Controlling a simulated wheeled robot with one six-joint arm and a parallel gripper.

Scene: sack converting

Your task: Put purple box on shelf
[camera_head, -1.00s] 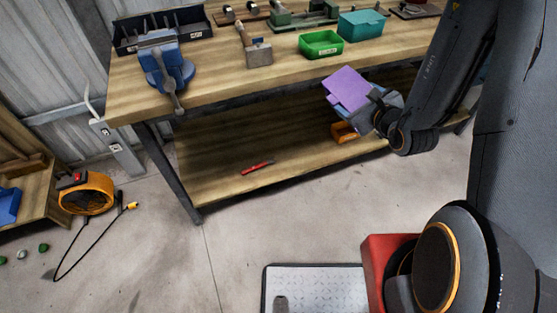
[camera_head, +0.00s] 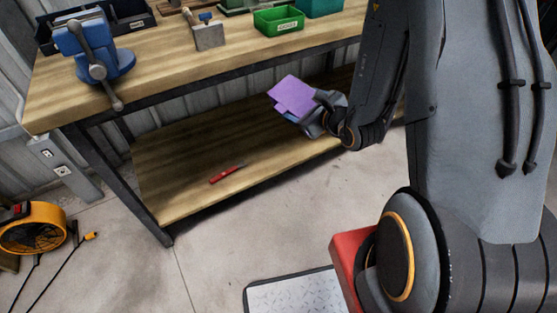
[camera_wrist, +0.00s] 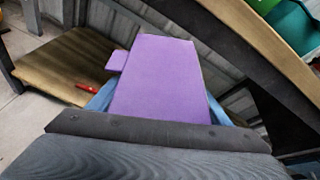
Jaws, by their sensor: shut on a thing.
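The purple box (camera_head: 294,96) is held in my gripper (camera_head: 315,115), in front of the workbench and at about the height of the gap between its top and lower shelf. In the wrist view the purple box (camera_wrist: 158,80) fills the middle, with blue finger parts showing on both sides of it. My gripper is shut on it. The wooden lower shelf (camera_head: 180,160) lies below and behind the box; it also shows at the left of the wrist view (camera_wrist: 60,65). I cannot tell whether the box is over the shelf's front edge.
A red-handled tool (camera_head: 228,174) lies on the lower shelf, with bare wood around it. The bench top (camera_head: 160,75) above carries a blue vise (camera_head: 95,50) and a green bin (camera_head: 279,20). A bench leg (camera_head: 120,190) stands at left. An orange fan (camera_head: 33,228) stands on the floor.

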